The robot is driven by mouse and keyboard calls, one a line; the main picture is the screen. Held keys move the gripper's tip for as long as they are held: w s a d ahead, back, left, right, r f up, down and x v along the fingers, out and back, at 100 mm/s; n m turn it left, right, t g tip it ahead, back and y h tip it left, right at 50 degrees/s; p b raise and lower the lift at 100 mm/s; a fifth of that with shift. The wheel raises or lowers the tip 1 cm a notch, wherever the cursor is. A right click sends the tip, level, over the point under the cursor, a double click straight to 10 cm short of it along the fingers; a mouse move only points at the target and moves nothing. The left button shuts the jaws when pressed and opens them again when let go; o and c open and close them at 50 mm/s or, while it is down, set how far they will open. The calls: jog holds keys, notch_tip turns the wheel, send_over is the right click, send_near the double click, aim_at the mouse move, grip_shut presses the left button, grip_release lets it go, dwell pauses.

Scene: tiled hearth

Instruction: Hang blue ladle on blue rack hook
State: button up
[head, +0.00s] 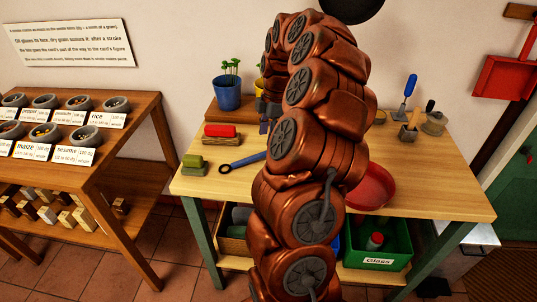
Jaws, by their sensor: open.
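A blue-handled tool (248,160) with a dark round end lies on the wooden table, left of my arm; it may be the blue ladle, but its shape is too small to be sure. My gripper (264,127) points down above the table behind the tool, partly covered by my own bulky copper arm. It is open, with nothing visible in it. I cannot make out a blue rack hook; my arm covers the middle of the table and wall.
A seed shelf (150,112) stands left.

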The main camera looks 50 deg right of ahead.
jog(key=shift+s+a+f+p, duration=0.15)
jog(key=shift+f+p, duration=0.15)
jog(key=shift+f, duration=0.6)
jog(key=shift+s+a+f+p, duration=0.1)
jog(key=shift+a+f+p, duration=0.15)
jog(key=shift+f, duration=0.65)
jog(key=shift+s+a+f+p, duration=0.1)
jog(key=shift+f+p, duration=0.25)
jog(key=shift+f, duration=0.55)
jog(key=shift+w+f, duration=0.15)
jog(key=shift+f, duration=0.25)
jog(key=shift+c, duration=0.2)
grip_shut()
